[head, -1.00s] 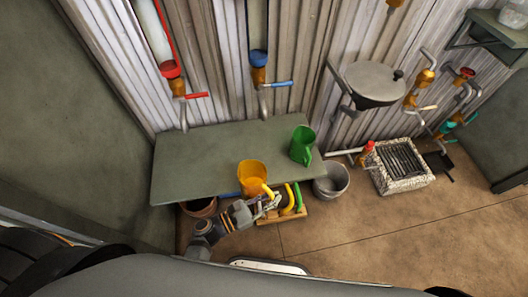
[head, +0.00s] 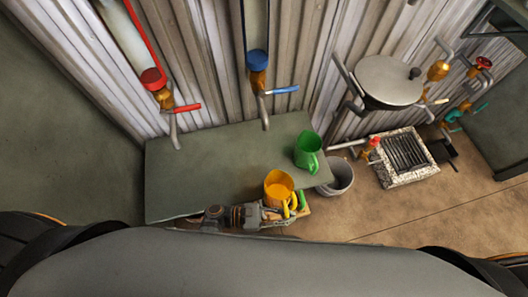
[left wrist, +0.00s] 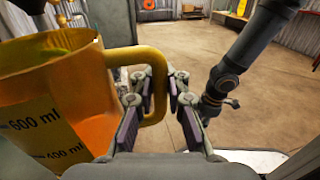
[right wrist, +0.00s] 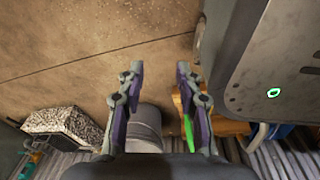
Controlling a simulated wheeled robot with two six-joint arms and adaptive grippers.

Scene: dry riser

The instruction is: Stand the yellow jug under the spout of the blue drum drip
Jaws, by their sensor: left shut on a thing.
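The yellow jug (head: 278,188) shows at the front edge of the grey-green bench (head: 205,165); whether it touches the bench I cannot tell. My left gripper (head: 282,212) is shut on its handle. In the left wrist view the upright jug (left wrist: 50,105), with ml marks, is left of the fingers (left wrist: 160,115), its handle between them. The blue-ended clear tube (head: 257,58) on the wall has a blue lever (head: 285,90). Its spout (head: 265,120) points down over the bench, behind and left of the jug. My right gripper (right wrist: 158,85) is open and empty.
A green jug (head: 307,152) stands on the bench's right end. A red-ended tube (head: 153,80) has its own spout at the left. A grey bucket (head: 340,178) and a grated drain (head: 402,158) lie right. The bench's middle is clear.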

